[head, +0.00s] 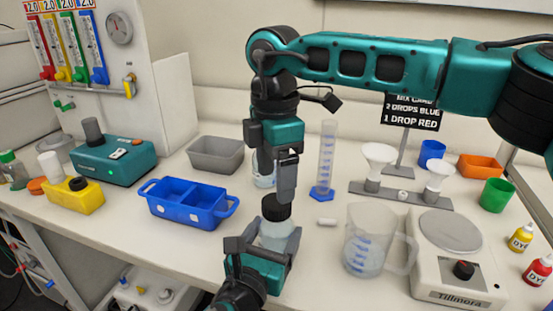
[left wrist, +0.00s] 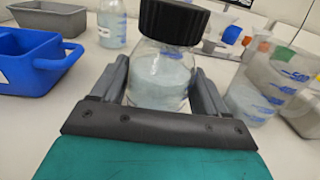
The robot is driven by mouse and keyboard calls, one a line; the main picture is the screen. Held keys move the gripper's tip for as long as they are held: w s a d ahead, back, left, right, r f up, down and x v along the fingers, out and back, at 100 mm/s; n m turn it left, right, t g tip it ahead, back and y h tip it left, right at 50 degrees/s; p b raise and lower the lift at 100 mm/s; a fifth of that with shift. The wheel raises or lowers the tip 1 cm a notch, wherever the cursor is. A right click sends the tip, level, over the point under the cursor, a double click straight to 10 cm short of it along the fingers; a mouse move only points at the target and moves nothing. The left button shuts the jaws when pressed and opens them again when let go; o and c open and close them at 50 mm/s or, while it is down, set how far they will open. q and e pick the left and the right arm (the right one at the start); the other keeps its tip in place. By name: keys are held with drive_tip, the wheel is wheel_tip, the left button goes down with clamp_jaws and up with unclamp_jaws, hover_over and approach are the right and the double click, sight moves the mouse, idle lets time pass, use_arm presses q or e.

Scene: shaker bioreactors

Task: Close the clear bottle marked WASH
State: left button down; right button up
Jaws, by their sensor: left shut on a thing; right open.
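A clear bottle (head: 273,236) with pale contents stands on the bench in the middle of the head view. A black cap (head: 276,208) sits on top of it; I cannot tell how tightly it is seated. No WASH marking is readable. My left gripper (head: 267,243) is shut around the bottle's body; the left wrist view shows the bottle (left wrist: 160,80) between its fingers, with the black cap (left wrist: 174,20) above. My right gripper (head: 285,188) is open, pointing down just above the cap; whether it touches the cap is unclear.
A second clear bottle (head: 264,180) stands behind my right gripper. A blue two-part tray (head: 190,218) and grey bin (head: 215,168) are at left. A measuring jug (head: 365,262), cylinder (head: 326,160), small white piece (head: 326,222) and Tillmora device (head: 455,285) are at right.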

drive_tip(key=n, duration=0.7)
drive_tip(key=shift+r+n, duration=0.2)
drive_tip(key=shift+n, duration=0.1)
drive_tip(key=n, duration=0.3)
drive_tip(key=shift+r+n, duration=0.1)
drive_tip(key=shift+n, duration=0.3)
drive_tip(key=n, duration=0.3)
drive_tip(key=shift+r, duration=0.1)
drive_tip(key=n, duration=0.4)
drive_tip(key=shift+r, duration=0.1)
drive_tip(key=n, duration=0.3)
drive_tip(key=shift+r+n, duration=0.15)
drive_tip(key=shift+n, duration=0.25)
drive_tip(key=n, duration=0.5)
drive_tip(key=shift+r+n, duration=0.1)
drive_tip(key=shift+n, duration=0.2)
drive_tip(key=n, duration=0.5)
drive_tip(key=shift+r, duration=0.15)
drive_tip(key=n, duration=0.3)
drive_tip(key=shift+r+n, duration=0.1)
drive_tip(key=shift+n, duration=0.3)
drive_tip(key=n, duration=0.5)
drive_tip(key=shift+r, duration=0.15)
drive_tip(key=n, duration=0.4)
drive_tip(key=shift+d+r, duration=0.1)
drive_tip(key=shift+f, duration=4)
